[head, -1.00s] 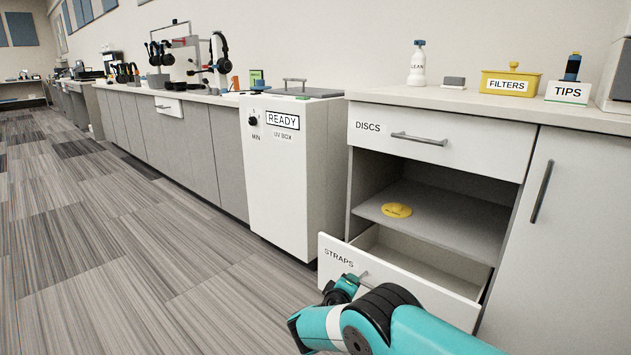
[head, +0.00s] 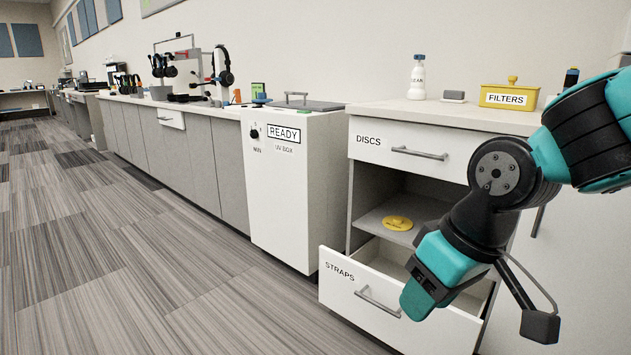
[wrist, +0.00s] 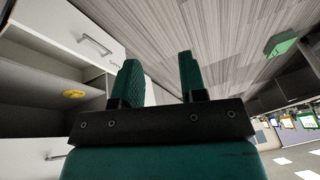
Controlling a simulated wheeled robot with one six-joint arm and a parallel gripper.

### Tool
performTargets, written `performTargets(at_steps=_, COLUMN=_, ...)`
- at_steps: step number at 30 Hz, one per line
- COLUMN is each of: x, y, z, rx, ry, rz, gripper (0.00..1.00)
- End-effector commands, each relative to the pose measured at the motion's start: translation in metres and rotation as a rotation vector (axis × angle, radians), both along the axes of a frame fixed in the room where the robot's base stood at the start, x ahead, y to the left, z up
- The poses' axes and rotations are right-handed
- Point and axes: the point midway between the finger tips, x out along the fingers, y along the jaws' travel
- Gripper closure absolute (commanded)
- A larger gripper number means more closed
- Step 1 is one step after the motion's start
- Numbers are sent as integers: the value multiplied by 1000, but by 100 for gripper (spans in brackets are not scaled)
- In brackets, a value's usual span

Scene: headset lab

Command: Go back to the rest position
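My gripper (head: 418,298) hangs low at the right in the head view, pointing down in front of the open STRAPS drawer (head: 338,302). In the wrist view my gripper (wrist: 160,72) has its two teal fingers apart with nothing between them. The STRAPS drawer is pulled out, and its handle (head: 376,302) is free, left of the gripper. My arm is bent and raised, covering part of the cabinet and the counter's right end.
A yellow disc (head: 398,223) lies on the open shelf above the drawer; it also shows in the wrist view (wrist: 74,94). The DISCS drawer (head: 415,148) is shut. The white UV box (head: 285,190) stands to the left. The floor (head: 130,260) at left is clear.

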Motion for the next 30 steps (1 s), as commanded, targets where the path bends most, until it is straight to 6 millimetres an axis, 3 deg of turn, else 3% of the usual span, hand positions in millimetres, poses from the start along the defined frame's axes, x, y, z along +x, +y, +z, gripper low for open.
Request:
performTargets(at_steps=3, x=-53, y=-6, z=8, rx=37, ry=58, rz=30, gripper=61)
performTargets(at_steps=8, x=-117, y=-11, z=11, rx=72, ry=129, rz=74, gripper=61)
performTargets(at_steps=9, x=-123, y=-11, z=22, rx=75, ry=138, rz=79, gripper=61)
performTargets(at_steps=20, x=-118, y=-11, z=120, rx=73, ry=136, rz=78, gripper=61)
performTargets(at_steps=30, x=-118, y=-11, z=251, rx=73, ry=135, rz=77, gripper=61)
